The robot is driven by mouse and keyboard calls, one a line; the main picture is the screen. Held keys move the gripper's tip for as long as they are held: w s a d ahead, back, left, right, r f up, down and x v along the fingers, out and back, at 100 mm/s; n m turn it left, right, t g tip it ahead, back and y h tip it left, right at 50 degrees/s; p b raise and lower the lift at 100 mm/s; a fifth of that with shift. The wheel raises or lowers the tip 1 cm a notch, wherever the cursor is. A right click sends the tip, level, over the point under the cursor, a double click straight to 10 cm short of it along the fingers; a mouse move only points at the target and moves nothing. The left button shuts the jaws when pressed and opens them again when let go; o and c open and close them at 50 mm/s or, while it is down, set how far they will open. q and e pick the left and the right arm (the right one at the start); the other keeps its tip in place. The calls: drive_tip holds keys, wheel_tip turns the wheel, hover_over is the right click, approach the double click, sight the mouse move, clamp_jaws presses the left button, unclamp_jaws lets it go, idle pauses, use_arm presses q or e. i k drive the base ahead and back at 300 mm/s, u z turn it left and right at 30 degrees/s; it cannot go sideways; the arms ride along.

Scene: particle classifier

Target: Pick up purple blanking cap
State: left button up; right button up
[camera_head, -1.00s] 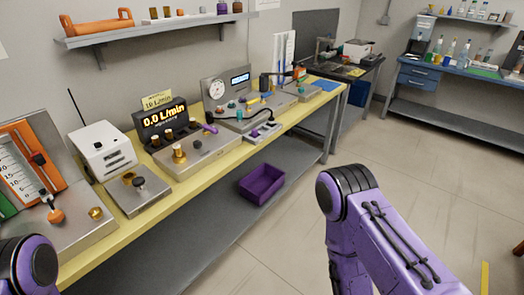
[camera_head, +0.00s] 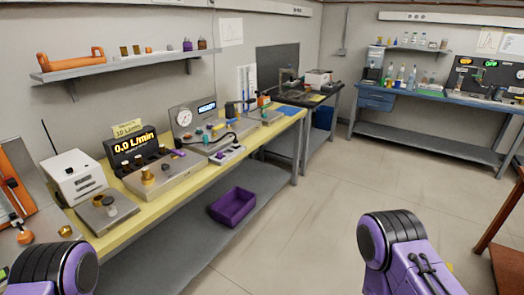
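A small purple piece (camera_head: 178,153) lies on the flow-meter panel on the yellow bench, beside the 0.0 L/min display. Another small purple item (camera_head: 187,44) stands on the wall shelf. A small tray (camera_head: 227,155) on the bench holds something purple, too small to make out. I cannot tell which of these is the purple blanking cap. Only purple and black links of my two arms show at the bottom left and bottom right. Both grippers are out of view.
The yellow bench (camera_head: 118,232) holds several instruments, including a white box (camera_head: 75,178) and a gauge panel (camera_head: 196,118). A purple bin (camera_head: 232,207) sits on the lower shelf. A blue bench (camera_head: 430,97) stands at the back right. The floor (camera_head: 300,215) between is clear.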

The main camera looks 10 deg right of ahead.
sight(219, 153)
drive_tip(key=z, duration=0.65)
drive_tip(key=i, duration=0.95)
drive_tip(key=z, duration=0.55)
drive_tip(key=i, duration=1)
drive_tip(key=u, duration=0.7)
drive_tip(key=i, duration=0.75)
drive_tip(key=u, duration=0.75)
